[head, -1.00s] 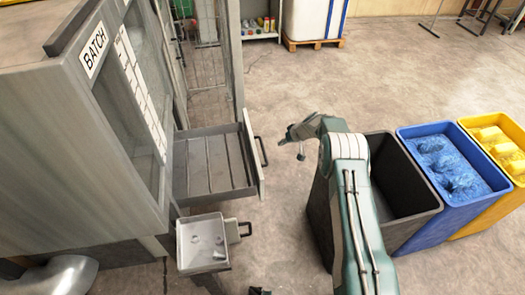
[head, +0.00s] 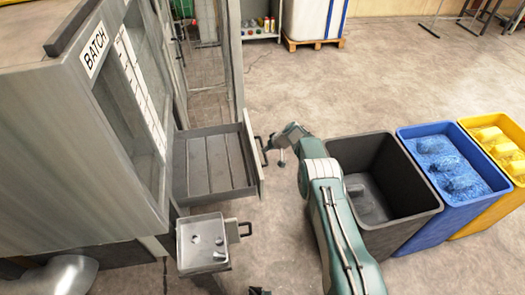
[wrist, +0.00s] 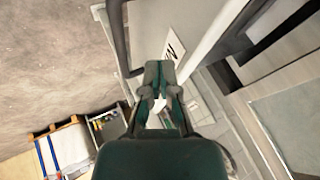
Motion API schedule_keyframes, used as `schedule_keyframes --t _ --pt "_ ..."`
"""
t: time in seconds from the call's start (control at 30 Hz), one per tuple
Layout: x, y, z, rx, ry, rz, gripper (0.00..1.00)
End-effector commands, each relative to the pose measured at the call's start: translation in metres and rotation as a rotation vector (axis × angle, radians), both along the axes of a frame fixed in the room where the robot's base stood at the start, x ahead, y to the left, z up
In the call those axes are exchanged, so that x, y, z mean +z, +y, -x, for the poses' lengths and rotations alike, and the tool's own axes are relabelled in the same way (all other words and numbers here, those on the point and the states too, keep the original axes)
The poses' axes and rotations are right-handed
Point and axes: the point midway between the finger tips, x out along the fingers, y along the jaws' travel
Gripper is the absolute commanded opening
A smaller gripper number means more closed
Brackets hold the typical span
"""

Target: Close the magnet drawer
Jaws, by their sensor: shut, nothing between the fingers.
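A large grey drawer (head: 208,168) is pulled out from the cabinet marked BATCH. It looks empty, and its front panel (head: 251,153) carries a dark handle (head: 261,151). My gripper (head: 267,147) is shut and empty, just right of that handle; whether it touches the handle I cannot tell. In the wrist view my gripper (wrist: 158,72) points at a pale panel with a partly hidden white label (wrist: 174,48), and a dark handle bar (wrist: 117,40) lies to its left. No readable label shows which drawer is the magnet one.
A small tray (head: 183,250) with a dark handle and small metal items is below the large drawer. A black bin (head: 420,213), a blue bin (head: 408,131) and a yellow bin (head: 470,122) stand on the right. The floor (head: 330,85) behind my arm is clear.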

Motion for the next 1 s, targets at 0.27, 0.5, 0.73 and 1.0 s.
schedule_keyframes --t 0.27,0.5,0.73,1.0 --pt "0.0 0.013 0.004 0.0 0.0 0.0 0.0" --pt "0.0 0.013 0.004 0.0 0.0 0.0 0.0" --pt "0.0 0.028 0.009 0.004 0.002 0.0 0.0" --pt "0.0 0.092 0.029 0.008 0.001 0.001 0.0"
